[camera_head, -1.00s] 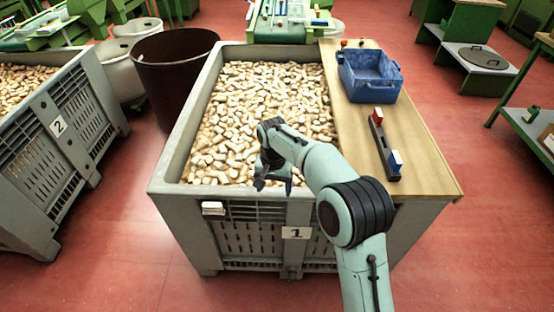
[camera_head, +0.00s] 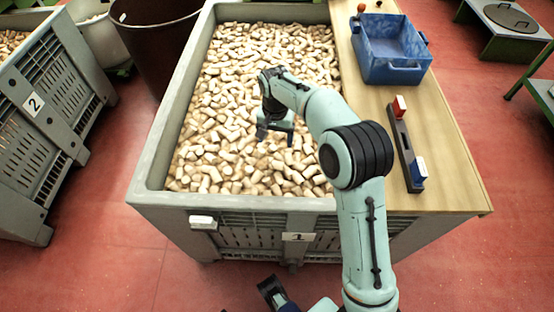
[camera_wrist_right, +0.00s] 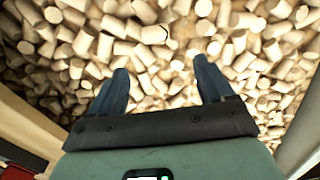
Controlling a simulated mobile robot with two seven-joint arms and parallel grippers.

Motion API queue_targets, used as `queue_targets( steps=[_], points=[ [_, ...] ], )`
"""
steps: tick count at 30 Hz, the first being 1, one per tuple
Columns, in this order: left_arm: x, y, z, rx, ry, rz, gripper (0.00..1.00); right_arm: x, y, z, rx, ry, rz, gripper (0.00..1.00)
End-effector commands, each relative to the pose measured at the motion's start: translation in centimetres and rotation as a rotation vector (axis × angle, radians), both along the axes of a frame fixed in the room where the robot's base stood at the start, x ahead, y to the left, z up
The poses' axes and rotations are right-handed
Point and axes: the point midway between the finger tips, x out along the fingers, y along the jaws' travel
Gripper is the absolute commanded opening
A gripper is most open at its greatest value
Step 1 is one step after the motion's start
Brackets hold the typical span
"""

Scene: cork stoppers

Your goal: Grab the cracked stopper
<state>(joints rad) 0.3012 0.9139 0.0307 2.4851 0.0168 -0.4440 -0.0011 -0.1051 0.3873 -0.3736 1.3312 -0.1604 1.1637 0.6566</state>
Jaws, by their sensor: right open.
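Many pale cork stoppers (camera_head: 250,75) fill the grey bin marked 1 (camera_head: 150,165). I cannot single out a cracked stopper among them. My right gripper (camera_head: 275,138) hangs above the corks in the near half of the bin, pointing down. In the right wrist view its two dark fingers (camera_wrist_right: 160,70) are spread wide with nothing between them. Corks lie beyond the fingertips, seemingly apart from them. A dark part at the bottom edge of the head view appears to be my left gripper (camera_head: 272,290); its jaws cannot be made out.
A wooden board (camera_head: 455,165) along the bin's right side carries a blue crate (camera_head: 390,50) and a dark holder with a red and a blue block (camera_head: 405,145). A brown barrel (camera_head: 155,45) and bin 2 (camera_head: 40,100) stand to the left. The bin rim surrounds the corks.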

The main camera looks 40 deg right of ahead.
Motion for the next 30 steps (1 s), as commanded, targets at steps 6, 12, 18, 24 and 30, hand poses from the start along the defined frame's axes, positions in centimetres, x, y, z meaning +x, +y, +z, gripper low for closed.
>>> queue_targets(
  steps=[6, 12, 18, 24, 30],
  points=[
    [1.5, 0.7, -1.5, 0.019, -0.041, 0.018, 0.43, -0.2, 0.0, -4.7, 0.001, 0.006, -0.001, 0.81],
    [2.3, 1.0, -2.0, 0.029, -0.063, 0.026, 0.43, -0.1, 0.0, -6.7, 0.001, 0.002, -0.001, 0.81],
    [3.1, 1.4, -2.9, 0.039, -0.084, 0.035, 0.43, -0.6, 0.1, -8.7, 0.001, 0.005, -0.001, 0.81],
    [4.4, 2.0, -3.8, 0.056, -0.120, 0.050, 0.43, -0.9, 0.1, -11.5, -0.001, 0.003, -0.001, 0.81],
    [4.8, 2.2, -3.9, 0.060, -0.129, 0.053, 0.43, -0.9, 0.1, -11.9, -0.001, 0.002, -0.001, 0.81]
  ],
)
